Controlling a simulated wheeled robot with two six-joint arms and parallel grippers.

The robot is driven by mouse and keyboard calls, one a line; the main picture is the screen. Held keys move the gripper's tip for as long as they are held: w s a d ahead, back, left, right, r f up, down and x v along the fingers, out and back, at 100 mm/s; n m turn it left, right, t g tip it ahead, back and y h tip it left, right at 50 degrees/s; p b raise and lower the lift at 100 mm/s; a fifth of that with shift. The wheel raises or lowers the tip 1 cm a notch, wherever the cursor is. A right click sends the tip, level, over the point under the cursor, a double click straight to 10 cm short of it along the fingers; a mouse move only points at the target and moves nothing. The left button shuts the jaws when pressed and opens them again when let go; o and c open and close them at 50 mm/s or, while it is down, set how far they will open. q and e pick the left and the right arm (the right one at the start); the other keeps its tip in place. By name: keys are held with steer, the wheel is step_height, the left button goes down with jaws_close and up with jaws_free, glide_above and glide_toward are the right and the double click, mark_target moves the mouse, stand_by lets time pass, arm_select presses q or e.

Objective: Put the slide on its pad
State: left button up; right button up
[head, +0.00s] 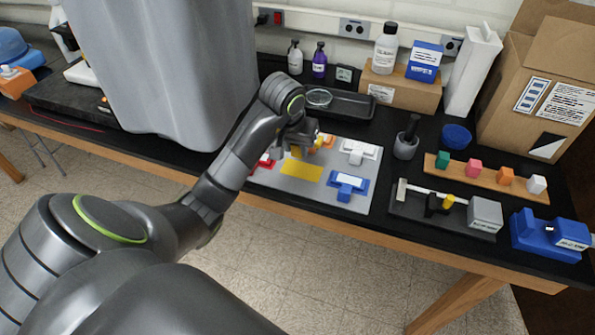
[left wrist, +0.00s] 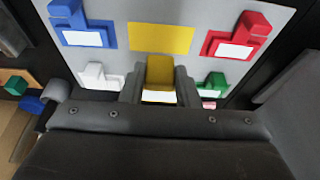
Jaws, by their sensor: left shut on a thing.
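The yellow slide (left wrist: 160,72), with a white label on its near end, sits between the fingers of my left gripper (left wrist: 160,88), which is shut on it. In the head view my left gripper (head: 305,142) is over the far part of the grey board (head: 330,205), mostly hiding the slide. The flat yellow pad (head: 301,170) lies bare on the board, on the near side of the gripper. In the left wrist view the pad (left wrist: 160,38) shows just above the slide. I cannot tell the slide's exact height over the board. My right gripper is not in view.
Around the pad stand a blue piece (head: 347,186), a white piece (head: 359,151), a red piece (head: 264,161) and a green piece (left wrist: 214,84). A dark tray (head: 352,106) lies behind the board. A grey mortar (head: 405,147) stands to the right.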

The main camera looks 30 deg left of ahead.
arm_select(q)
step_height(320, 180, down, 6)
steer(key=b, duration=0.5)
step_height(320, 180, down, 2)
steer(key=shift+f+b, duration=0.1)
steer(key=shift+b, duration=0.2)
steer(key=shift+f, duration=0.25)
steer(key=shift+f+b, duration=0.2)
steer(key=shift+b, duration=0.15)
steer(key=o, duration=1)
steer(key=shift+c, duration=0.2)
steer(key=shift+r, duration=0.1)
